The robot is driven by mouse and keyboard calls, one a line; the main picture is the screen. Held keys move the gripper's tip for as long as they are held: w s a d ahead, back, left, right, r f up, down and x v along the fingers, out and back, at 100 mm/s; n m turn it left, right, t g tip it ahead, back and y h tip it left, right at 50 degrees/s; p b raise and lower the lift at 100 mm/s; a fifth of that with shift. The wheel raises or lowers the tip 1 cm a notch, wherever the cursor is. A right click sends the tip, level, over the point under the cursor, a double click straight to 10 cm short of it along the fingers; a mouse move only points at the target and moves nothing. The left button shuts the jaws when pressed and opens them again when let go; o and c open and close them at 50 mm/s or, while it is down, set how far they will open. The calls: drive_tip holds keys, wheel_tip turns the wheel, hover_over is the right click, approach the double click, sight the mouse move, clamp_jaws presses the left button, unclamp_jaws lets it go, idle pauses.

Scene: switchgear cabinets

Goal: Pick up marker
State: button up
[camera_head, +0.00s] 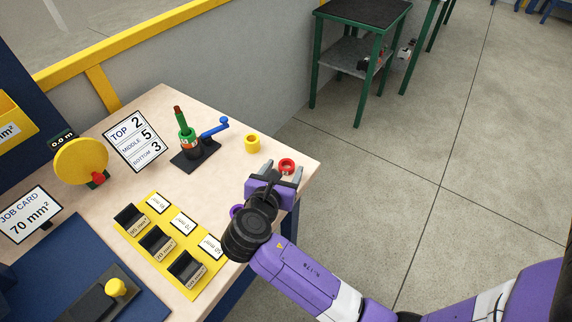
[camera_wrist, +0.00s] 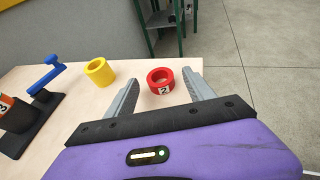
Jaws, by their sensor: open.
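A red ring-shaped marker (camera_head: 287,170) with a "2" label stands near the table's right corner. It also shows in the wrist view (camera_wrist: 152,85), hole facing up. My gripper (camera_head: 282,167) is open and empty, and its two grey fingers (camera_wrist: 161,77) appear on either side of the red ring in the wrist view. Their height above the table is hard to tell. A yellow ring (camera_head: 252,144) stands just left of it and shows in the wrist view (camera_wrist: 99,72) outside the left finger. A purple ring (camera_head: 236,211) is partly hidden by my wrist.
A cable stand with a blue lever (camera_head: 215,127) is left of the rings. A sign (camera_head: 134,141) reads TOP 2, MIDDLE 5, BOTTOM 3. A yellow tray (camera_head: 165,264) with black bins lies at the front. The table's edge is close to the red ring.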

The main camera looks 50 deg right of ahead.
drive_tip(key=shift+x, duration=0.85)
drive_tip(key=shift+c, duration=0.2)
clamp_jaws()
drive_tip(key=shift+r, duration=0.1)
